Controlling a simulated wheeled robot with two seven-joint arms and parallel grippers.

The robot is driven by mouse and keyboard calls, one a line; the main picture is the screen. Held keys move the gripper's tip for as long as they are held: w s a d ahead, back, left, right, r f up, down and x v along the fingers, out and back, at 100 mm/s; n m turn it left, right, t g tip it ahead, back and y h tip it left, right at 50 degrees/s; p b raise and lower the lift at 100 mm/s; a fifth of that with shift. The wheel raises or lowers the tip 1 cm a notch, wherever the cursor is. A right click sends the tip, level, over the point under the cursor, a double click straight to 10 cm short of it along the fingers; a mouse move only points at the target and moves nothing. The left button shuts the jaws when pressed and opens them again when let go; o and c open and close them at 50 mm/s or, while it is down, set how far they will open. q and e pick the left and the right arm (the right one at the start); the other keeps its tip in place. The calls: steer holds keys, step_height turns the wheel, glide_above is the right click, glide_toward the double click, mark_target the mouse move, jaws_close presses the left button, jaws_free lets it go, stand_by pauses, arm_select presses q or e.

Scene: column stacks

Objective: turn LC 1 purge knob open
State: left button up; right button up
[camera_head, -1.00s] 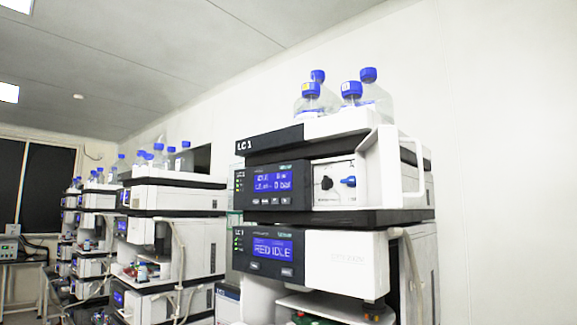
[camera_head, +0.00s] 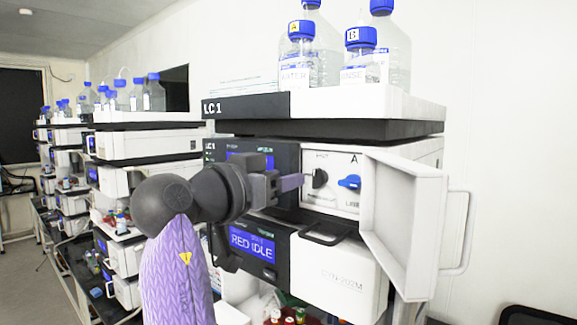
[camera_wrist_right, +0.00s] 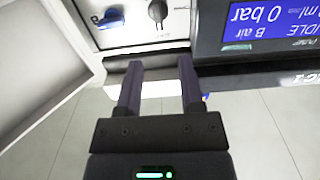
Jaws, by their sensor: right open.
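The LC 1 stack (camera_head: 245,104) stands close in front of me, its white pump door (camera_head: 415,222) swung open to the right. Behind it are a black knob (camera_head: 319,179) and a blue knob (camera_head: 349,182) on a white panel. I cannot tell from the labels which one is the purge knob. My right gripper (camera_head: 300,182) is open and empty, just left of the black knob in the head view. In the right wrist view the gripper's fingers (camera_wrist_right: 160,66) are spread, with the round knob (camera_wrist_right: 158,10) beyond their gap, apart from them. The blue knob (camera_wrist_right: 108,18) is to its left.
Bottles with blue caps (camera_head: 362,62) stand on top of the stack. The open door and its handle (camera_head: 462,232) jut out on the right. A lower module showing RED IDLE (camera_head: 252,243) has a dark handle below the panel. More stacks stand at left.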

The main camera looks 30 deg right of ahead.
mark_target(314, 171)
steer(key=p+x, duration=0.2)
steer(key=x, duration=0.5)
steer(key=shift+d, duration=0.3)
steer(key=shift+c, duration=0.3)
jaws_close()
